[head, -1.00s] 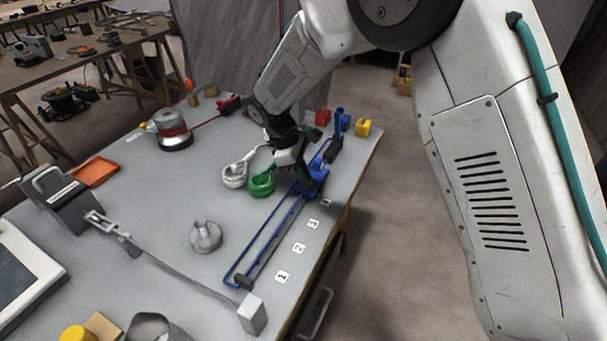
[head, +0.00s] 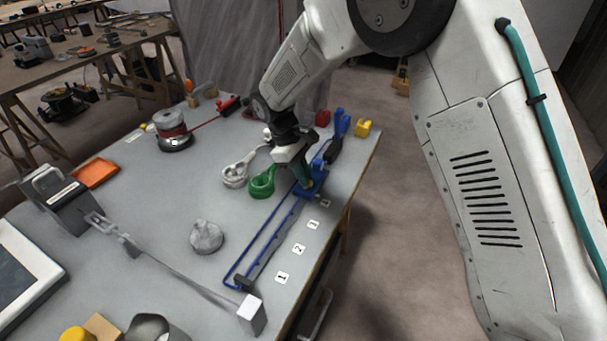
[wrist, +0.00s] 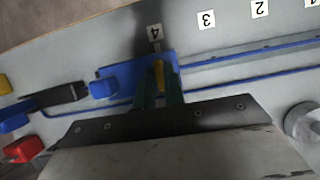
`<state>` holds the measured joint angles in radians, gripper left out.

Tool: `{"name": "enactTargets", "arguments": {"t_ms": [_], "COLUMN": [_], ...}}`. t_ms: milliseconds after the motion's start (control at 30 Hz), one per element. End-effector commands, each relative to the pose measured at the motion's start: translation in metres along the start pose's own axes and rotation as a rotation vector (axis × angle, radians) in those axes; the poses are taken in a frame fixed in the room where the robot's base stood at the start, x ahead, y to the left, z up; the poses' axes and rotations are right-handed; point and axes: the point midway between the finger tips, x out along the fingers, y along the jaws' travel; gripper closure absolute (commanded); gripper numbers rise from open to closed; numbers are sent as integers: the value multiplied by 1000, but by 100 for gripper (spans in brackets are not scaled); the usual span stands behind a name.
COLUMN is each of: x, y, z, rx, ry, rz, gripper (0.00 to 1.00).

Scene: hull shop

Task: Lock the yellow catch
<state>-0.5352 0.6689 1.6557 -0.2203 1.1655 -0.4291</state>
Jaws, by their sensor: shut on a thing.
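The yellow catch (wrist: 158,72) shows in the wrist view as a small yellow piece standing on the blue carriage (wrist: 112,72), beside the label 4 (wrist: 155,35). My gripper (wrist: 160,84) has its dark green fingers on either side of the catch and is shut on it. In the head view my gripper (head: 303,182) reaches down onto the blue carriage (head: 316,186) at the far part of the blue rail (head: 262,243). The catch is hidden there by my fingers. I cannot tell whether the catch is locked.
A green ring-shaped part (head: 262,184) and a white one (head: 236,174) lie just left of my gripper. Red (head: 323,118) and yellow (head: 362,127) blocks stand at the far table edge. A grey knob (head: 207,237) sits left of the rail. The table's right edge is close.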

Motion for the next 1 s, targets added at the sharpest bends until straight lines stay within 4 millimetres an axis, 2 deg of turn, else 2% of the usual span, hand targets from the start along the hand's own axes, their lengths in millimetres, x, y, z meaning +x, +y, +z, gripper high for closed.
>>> {"name": "enactTargets", "arguments": {"t_ms": [33, 67, 100, 133, 467, 800, 1000], "x": [-1, -1, -1, -1, -5, -59, -77], "y": [0, 0, 0, 0, 0, 0, 0], "z": [-1, -1, -1, 0, 0, -1, -1], "rx": [1, 1, 1, 1, 0, 0, 0], "ry": [3, 3, 3, 2, 2, 5, 2], "rz": [1, 1, 1, 1, 1, 2, 1], "gripper": [100, 81, 70, 67, 67, 67, 67]}}
